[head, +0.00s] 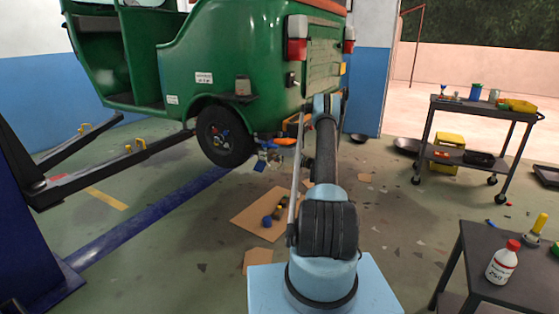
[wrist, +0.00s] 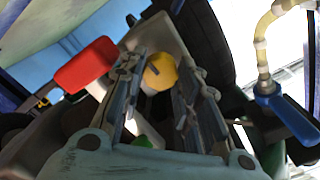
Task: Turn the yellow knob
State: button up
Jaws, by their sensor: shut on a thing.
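The yellow knob (wrist: 161,70) is round, with a dark slot or mark on its face, and shows in the wrist view. My gripper (wrist: 160,80) has its two grey fingers on either side of the knob, shut on it. A pale housing lies behind and around the knob. In the head view my arm runs toward the back of the green rickshaw (head: 225,55). My gripper and the knob cannot be clearly made out there.
A red handle (wrist: 87,65) is close to the left finger. A blue handle (wrist: 285,115) on a yellowish pipe (wrist: 262,50) is at the right. A cart (head: 470,110) and a dark table (head: 500,255) with a white bottle (head: 502,264) stand at the right. Cardboard (head: 258,212) lies on the floor.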

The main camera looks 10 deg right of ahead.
jog(key=shift+w+d, duration=0.1)
jog(key=shift+d, duration=0.05)
jog(key=o, duration=1.1)
jog(key=shift+f, duration=0.1)
jog(key=v, duration=1.2)
